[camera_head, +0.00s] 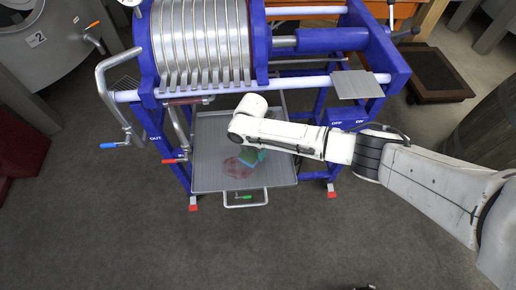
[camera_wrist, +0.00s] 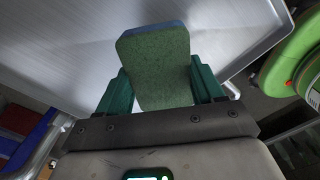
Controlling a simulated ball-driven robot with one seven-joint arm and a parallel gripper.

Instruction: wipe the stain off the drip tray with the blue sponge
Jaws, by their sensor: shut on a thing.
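The drip tray (camera_head: 215,135) is a flat grey metal tray under the blue-framed machine; it also fills the upper part of the wrist view (camera_wrist: 60,50). A reddish stain (camera_head: 236,168) shows on its lower middle part in the head view. My gripper (camera_wrist: 163,88) has green fingers shut on the sponge (camera_wrist: 157,70), which shows a green face and a blue layer along its far edge. In the head view my gripper (camera_head: 251,157) is over the tray beside the stain, partly covering it. The sponge's contact with the tray is hidden. The wrist view does not show the stain.
The blue frame (camera_head: 377,55) with metal plates (camera_head: 205,45) stands over the tray's far side. Bare floor (camera_head: 120,240) lies in front.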

